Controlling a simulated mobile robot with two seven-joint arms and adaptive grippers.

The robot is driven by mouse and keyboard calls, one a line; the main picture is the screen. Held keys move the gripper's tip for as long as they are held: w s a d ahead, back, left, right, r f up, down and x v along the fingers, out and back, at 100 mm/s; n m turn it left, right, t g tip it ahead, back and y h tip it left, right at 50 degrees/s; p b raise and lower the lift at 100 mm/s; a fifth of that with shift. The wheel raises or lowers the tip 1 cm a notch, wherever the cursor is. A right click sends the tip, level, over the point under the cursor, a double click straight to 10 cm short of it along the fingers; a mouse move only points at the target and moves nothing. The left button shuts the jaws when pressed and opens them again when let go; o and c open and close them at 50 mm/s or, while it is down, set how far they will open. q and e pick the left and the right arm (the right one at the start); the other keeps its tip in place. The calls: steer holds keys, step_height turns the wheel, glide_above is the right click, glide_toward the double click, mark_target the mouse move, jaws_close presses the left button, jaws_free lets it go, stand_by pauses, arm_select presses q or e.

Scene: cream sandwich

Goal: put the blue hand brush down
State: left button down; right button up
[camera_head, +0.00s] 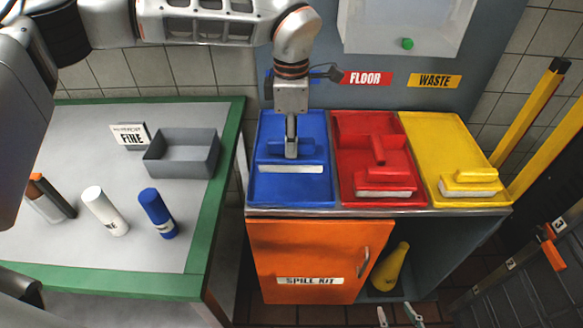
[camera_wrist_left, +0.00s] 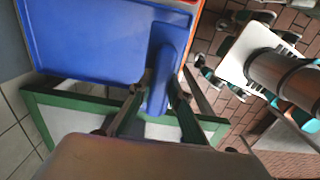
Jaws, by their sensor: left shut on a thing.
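My left gripper (camera_head: 291,153) points straight down over the blue tray (camera_head: 290,193) and is shut on the blue hand brush (camera_head: 312,153). The brush has a pale bristle strip along its near side. It is over the tray, at or just above the tray floor; I cannot tell whether it touches. In the left wrist view the brush (camera_wrist_left: 162,70) sits between the two fingers, across an edge of the blue tray (camera_wrist_left: 85,40). My right gripper (camera_head: 397,316) shows only as two fingertips, apart and empty, at the bottom edge of the head view.
A red tray (camera_head: 348,125) and a yellow tray (camera_head: 430,135), each with a brush, stand to the right. Below is an orange spill kit door (camera_head: 308,250). The green-edged table (camera_head: 100,255) at left carries a grey bin (camera_head: 182,153) and several bottles.

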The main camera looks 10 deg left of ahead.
arm_select(q)
step_height(320, 180, down, 9)
stand_by(0.5)
steer(key=shift+f, duration=0.2)
steer(key=c, duration=1.9)
jaws_free()
steer(key=shift+r, duration=0.1)
step_height(320, 180, up, 12)
steer(key=shift+r, duration=0.15)
